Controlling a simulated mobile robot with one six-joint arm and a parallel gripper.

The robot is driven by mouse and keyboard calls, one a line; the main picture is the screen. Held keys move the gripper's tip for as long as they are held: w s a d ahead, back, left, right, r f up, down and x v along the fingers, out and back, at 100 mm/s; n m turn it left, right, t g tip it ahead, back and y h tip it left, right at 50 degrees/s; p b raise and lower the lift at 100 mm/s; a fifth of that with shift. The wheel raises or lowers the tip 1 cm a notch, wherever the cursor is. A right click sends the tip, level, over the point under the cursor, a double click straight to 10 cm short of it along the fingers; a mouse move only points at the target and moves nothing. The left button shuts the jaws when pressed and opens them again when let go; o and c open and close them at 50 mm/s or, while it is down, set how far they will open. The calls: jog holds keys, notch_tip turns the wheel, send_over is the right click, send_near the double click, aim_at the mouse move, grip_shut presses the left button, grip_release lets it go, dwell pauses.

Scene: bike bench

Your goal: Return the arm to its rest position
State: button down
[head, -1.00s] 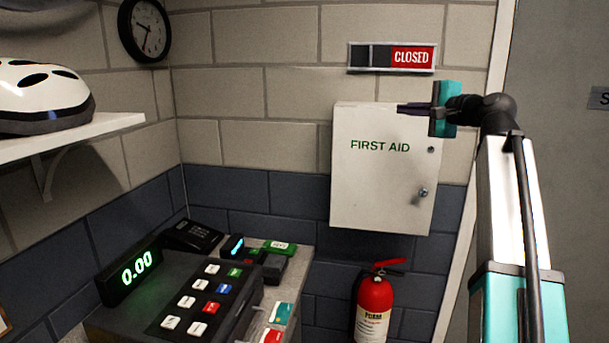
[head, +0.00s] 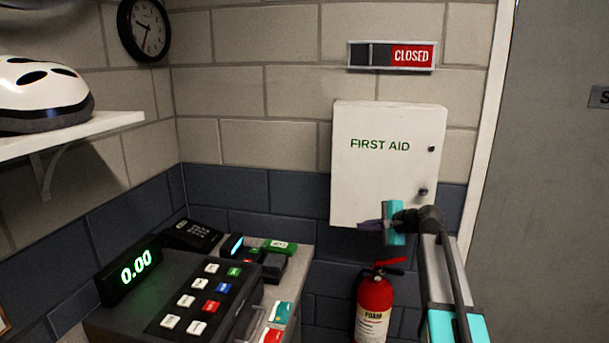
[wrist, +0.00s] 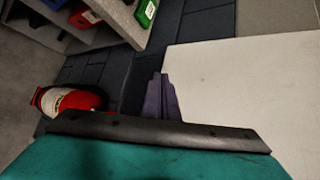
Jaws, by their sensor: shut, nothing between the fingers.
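My gripper (head: 368,226) is in front of the lower edge of the white first aid cabinet (head: 385,175) in the head view. Its dark purple fingers are together and hold nothing. In the wrist view the shut fingers (wrist: 160,100) stick out past the dark bar of the gripper, with the white cabinet face (wrist: 245,85) to their right. My arm rises from the bottom right of the head view and bends to the left at the wrist. The cabinet door is closed.
A red fire extinguisher (head: 374,300) stands below my gripper, also in the wrist view (wrist: 68,101). A counter with a cash register (head: 205,300) and card terminal is at the lower left. A helmet (head: 40,95) sits on a shelf. The sign (head: 392,56) reads CLOSED.

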jog(key=s+a+f+n+g, duration=0.1)
jog(key=s+a+f+g, duration=0.2)
jog(key=f, duration=1)
jog(key=s+a+f+g, duration=0.1)
jog(key=s+a+f, duration=0.3)
jog(key=f, duration=0.9)
jog(key=s+a+f+n+g+h, duration=0.2)
jog(key=s+f+g, duration=0.2)
jog(key=s+f, duration=1.25)
jog(key=s+f+n+g+h, duration=0.2)
jog(key=s+f+n+g, duration=0.2)
jog(key=s+f, duration=1.35)
jog(key=s+d+n+g+h, duration=0.1)
jog(key=s+d+n, duration=0.2)
jog(key=s, duration=0.6)
jog(key=s+d+n+g+h, duration=0.2)
jog(key=s+n, duration=0.3)
jog(key=s, duration=0.3)
jog(key=shift+s+d+g+b, duration=0.3)
jog(key=shift+s+d, duration=0.1)
jog(key=shift+d, duration=0.4)
